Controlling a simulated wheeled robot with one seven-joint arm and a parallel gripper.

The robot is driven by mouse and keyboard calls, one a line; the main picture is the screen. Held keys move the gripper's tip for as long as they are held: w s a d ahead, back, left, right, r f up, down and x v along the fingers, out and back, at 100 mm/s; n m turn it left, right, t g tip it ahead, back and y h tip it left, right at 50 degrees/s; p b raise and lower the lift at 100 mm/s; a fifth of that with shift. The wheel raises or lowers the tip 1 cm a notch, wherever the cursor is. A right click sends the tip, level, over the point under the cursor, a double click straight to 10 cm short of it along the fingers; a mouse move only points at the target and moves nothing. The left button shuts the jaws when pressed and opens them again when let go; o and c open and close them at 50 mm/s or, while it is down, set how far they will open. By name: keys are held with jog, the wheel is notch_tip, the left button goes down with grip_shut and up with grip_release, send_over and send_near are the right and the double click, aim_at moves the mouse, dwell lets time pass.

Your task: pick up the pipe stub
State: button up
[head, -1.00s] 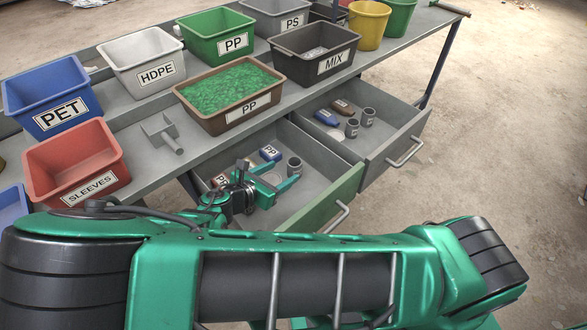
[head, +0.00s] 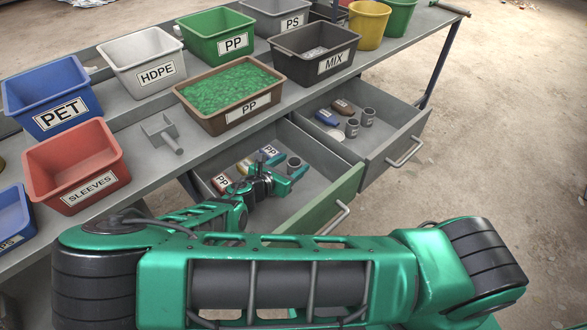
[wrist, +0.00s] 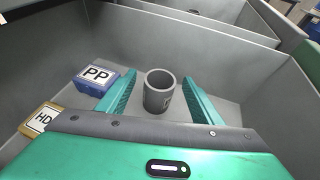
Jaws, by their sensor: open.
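The pipe stub (wrist: 158,97) is a short grey tube standing upright on the floor of the open drawer with the green front. In the head view my gripper (head: 287,168) reaches into the drawer at the stub. I cannot tell whether either finger touches it.
The green-fronted drawer (head: 325,200) also holds a blue PP block (wrist: 95,78), a yellow HD block (wrist: 40,122) and a brown block (head: 222,182). A second open drawer (head: 395,143) to the right holds similar pieces. The bench (head: 150,175) with bins overhangs behind.

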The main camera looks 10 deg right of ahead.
jog(key=shift+x, duration=1)
jog(key=c, duration=1.1)
jog(key=shift+r, duration=0.1)
jog(key=shift+c, duration=0.2)
